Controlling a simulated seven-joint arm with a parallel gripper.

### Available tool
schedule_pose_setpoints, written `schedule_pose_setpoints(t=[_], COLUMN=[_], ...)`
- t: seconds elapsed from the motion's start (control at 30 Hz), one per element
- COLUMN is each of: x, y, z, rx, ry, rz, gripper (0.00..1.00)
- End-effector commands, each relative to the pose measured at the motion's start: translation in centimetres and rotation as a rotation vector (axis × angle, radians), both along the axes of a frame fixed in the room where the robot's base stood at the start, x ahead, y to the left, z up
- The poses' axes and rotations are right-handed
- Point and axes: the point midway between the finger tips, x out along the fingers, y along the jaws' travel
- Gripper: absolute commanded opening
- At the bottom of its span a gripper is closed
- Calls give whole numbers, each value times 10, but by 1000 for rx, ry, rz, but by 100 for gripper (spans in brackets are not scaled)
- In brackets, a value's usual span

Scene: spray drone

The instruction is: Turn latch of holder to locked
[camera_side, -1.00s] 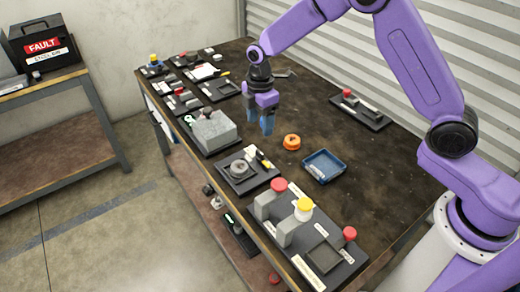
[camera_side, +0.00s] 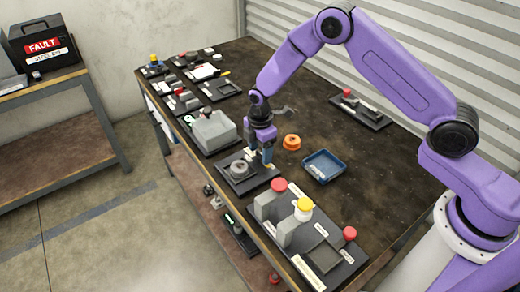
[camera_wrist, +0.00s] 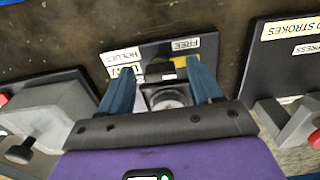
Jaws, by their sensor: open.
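The holder is a dark plate (camera_side: 256,185) with a round grey part (camera_side: 239,169) on it, near the table's front edge. In the wrist view the holder's plate (camera_wrist: 152,50) carries white labels, one reading FREE (camera_wrist: 186,44). A yellow-tipped latch (camera_wrist: 180,62) lies beside the FREE label, close to my right-hand finger. Another label (camera_wrist: 128,72) is partly hidden by the left-hand finger. My gripper (camera_side: 261,158) is open and low over the back of the holder; it also shows in the wrist view (camera_wrist: 164,75). Whether a finger touches the latch I cannot tell.
A grey box fixture (camera_side: 212,131) stands left of the holder. A panel with red and yellow buttons (camera_side: 306,235) is at the front right. An orange ring (camera_side: 291,142) and a blue tray (camera_side: 323,165) lie behind. The table's middle is clear.

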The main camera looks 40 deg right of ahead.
Motion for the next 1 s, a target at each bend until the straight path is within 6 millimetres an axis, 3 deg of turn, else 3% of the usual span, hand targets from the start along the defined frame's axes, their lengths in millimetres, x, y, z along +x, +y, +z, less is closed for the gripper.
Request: schedule_pose_setpoints(t=[0.07,0.23,0.67,1.0], x=[0,0,0,0], y=[0,0,0,0], z=[0,0,1,1], rx=[0,0,0,0], ry=[0,0,1,1], rz=[0,0,-68,-327], gripper=[64,8,8,8])
